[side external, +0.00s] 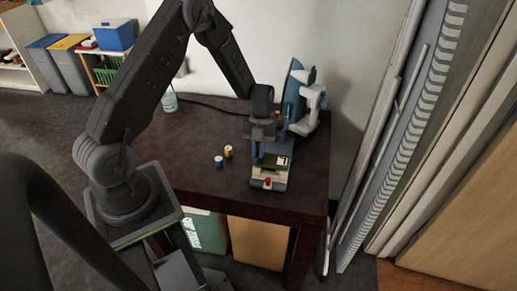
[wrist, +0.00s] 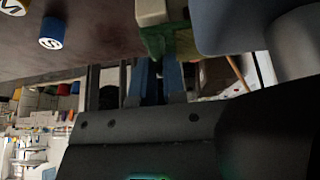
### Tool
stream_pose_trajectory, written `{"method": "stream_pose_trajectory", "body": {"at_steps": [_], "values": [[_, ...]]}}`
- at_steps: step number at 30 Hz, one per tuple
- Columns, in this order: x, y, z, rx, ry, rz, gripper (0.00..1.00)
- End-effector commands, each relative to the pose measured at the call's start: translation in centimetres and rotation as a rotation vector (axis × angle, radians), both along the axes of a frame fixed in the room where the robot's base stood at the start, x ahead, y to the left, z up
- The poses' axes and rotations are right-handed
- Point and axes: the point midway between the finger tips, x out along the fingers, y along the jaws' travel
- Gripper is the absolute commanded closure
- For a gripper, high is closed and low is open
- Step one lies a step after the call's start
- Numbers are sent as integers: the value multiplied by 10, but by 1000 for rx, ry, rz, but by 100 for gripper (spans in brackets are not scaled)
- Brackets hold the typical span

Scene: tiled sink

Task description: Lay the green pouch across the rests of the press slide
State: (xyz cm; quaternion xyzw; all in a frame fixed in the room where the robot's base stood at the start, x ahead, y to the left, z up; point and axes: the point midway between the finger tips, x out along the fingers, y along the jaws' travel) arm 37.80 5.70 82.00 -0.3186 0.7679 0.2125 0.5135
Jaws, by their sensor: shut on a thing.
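The green pouch (side external: 266,161) is dark green and small in the side view, over the slide at the front of the press (side external: 294,95). In the wrist view the green pouch (wrist: 155,42) is at the fingertips. My gripper (side external: 257,150) points down and is shut on it; the blue fingers also show in the wrist view (wrist: 158,62). The press slide (side external: 268,183) is pale with a red knob in front. A pale block (wrist: 153,12) shows beyond the pouch in the wrist view. The rests are mostly hidden, and I cannot tell whether the pouch touches them.
A pale bottle (side external: 169,101) stands at the back left. The blue press body rises close behind my gripper. The table's left part is clear.

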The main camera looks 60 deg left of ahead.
Motion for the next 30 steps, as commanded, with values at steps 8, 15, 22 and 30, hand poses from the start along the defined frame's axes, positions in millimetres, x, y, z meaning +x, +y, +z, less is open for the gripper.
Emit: {"method": "stream_pose_trajectory", "body": {"at_steps": [8, 15, 22, 30], "values": [[0, 0, -5, 0, 0, 0, 86], [0, 0, -4, 0, 0, 0, 63], [0, 0, -4, 0, 0, 0, 59], [1, 0, 14, 1, -3, -1, 59]]}}
